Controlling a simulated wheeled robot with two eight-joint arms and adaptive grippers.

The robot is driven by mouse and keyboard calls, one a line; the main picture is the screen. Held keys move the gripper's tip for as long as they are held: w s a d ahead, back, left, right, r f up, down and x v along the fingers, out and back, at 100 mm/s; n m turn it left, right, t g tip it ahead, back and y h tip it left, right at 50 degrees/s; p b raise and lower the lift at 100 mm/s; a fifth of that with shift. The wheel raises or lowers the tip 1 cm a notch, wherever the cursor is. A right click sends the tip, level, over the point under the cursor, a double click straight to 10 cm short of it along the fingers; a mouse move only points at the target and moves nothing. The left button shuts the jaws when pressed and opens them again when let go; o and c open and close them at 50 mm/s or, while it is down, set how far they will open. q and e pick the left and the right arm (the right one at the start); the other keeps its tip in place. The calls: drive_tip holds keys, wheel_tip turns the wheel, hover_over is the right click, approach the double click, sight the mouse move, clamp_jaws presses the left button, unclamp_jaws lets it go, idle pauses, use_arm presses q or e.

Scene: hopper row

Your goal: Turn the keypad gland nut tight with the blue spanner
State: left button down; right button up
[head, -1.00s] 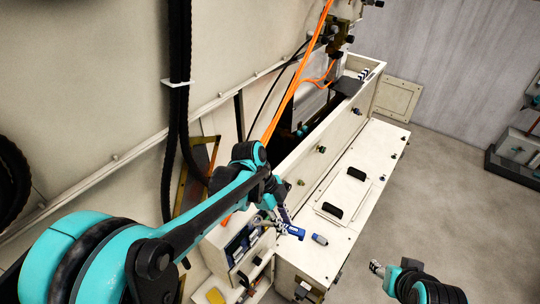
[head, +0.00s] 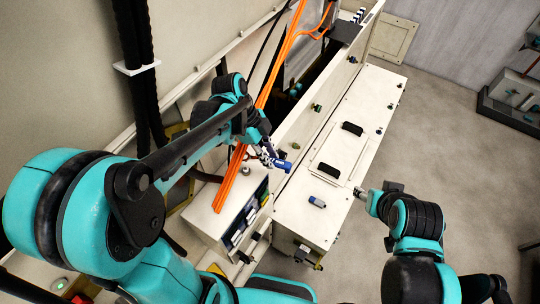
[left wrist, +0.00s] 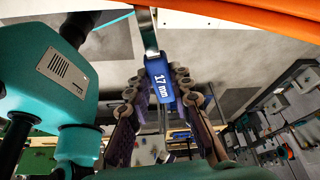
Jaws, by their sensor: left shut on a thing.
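My left gripper (head: 268,157) is shut on the blue spanner (head: 284,165), above the near end of the long white cabinet. In the left wrist view the spanner's blue handle (left wrist: 159,82), marked "17 mm", sits between the gripper's fingers (left wrist: 157,98), with its metal shank running up the picture. I cannot tell which is the keypad gland nut. My right gripper (head: 366,194) is beside the cabinet's right edge; its jaws are too small to read.
A plate with two black handles (head: 352,129) lies farther back. Orange cables (head: 238,168) hang close to my left gripper. Grey floor (head: 437,125) is open at the right.

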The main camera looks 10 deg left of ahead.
use_arm(q)
drive_tip(key=f+b, duration=0.3)
drive_tip(key=shift+s+d+f, duration=0.1)
drive_tip(key=shift+s+f, duration=0.1)
drive_tip(key=shift+f, duration=0.1)
drive_tip(key=shift+w+f+n, duration=0.1)
drive_tip(key=shift+w+n, duration=0.05)
drive_tip(key=shift+n, duration=0.15)
drive_tip(key=w+a+n+t, duration=0.1)
drive_tip(key=w+n, duration=0.1)
drive_tip(key=n, duration=0.2)
drive_tip(key=w+a+n+t+y, duration=0.1)
drive_tip(key=w+n+t, duration=0.1)
drive_tip(key=w+n, duration=0.1)
drive_tip(key=w+a+n+t+y+b, duration=0.1)
drive_tip(key=w+a+n, duration=0.1)
drive_tip(key=n, duration=0.3)
drive_tip(key=shift+w+a+n+t, duration=0.1)
drive_tip(key=shift+w+n+t, duration=0.2)
drive_tip(key=shift+w, duration=0.25)
drive_tip(key=shift+w+a+n+y, duration=0.4)
drive_tip(key=shift+a+n, duration=0.1)
drive_tip(key=shift+n, duration=0.4)
drive_tip(key=shift+s+f+b, duration=0.1)
drive_tip(key=shift+f+b, duration=0.2)
drive_tip(key=shift+b, duration=0.15)
drive_tip(key=shift+f, duration=0.15)
drive_tip(key=shift+f+b, duration=0.45)
drive_tip(key=shift+b, duration=0.2)
drive_tip(key=shift+f, duration=0.2)
